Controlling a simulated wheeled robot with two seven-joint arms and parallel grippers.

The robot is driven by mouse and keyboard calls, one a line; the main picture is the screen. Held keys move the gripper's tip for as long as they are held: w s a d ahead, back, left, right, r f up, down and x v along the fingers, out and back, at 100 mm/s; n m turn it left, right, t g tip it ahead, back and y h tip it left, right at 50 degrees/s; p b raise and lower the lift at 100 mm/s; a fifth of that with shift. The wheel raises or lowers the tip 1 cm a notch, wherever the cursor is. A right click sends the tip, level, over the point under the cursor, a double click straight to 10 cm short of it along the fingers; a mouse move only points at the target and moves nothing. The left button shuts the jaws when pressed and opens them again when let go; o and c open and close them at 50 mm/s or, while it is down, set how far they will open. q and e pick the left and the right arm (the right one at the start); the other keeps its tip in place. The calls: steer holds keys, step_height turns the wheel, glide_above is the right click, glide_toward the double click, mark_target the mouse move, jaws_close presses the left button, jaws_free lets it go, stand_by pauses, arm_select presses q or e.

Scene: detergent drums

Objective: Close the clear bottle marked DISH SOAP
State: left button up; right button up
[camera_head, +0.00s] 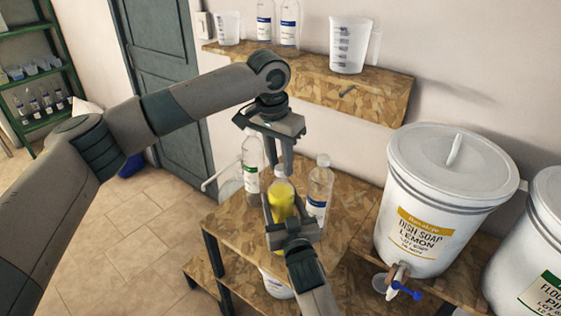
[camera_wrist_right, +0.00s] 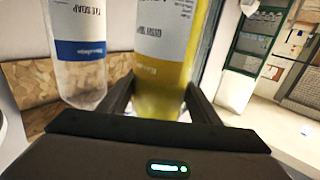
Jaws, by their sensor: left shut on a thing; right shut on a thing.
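The bottle filled with yellow liquid (camera_head: 281,204) stands upright on the wooden stand; its label is mostly hidden in the head view. In the right wrist view the yellow bottle (camera_wrist_right: 163,78) shows a pale label with a yellow band. My right gripper (camera_head: 283,214) is shut around its body from the front; its fingers (camera_wrist_right: 160,103) flank it low down. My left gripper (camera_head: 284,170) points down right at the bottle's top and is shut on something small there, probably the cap. The fingers hide the cap and neck, so I cannot tell whether it is seated.
A green-label bottle (camera_head: 251,165) stands left of the yellow bottle and a blue-label bottle (camera_head: 319,188) close on its right. A white drum marked DISH SOAP LEMON (camera_head: 440,205) with a blue-handled tap (camera_head: 405,289) is at right. A wall shelf (camera_head: 310,80) holds jugs and bottles.

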arm_select(q)
steer(key=shift+f, duration=0.55)
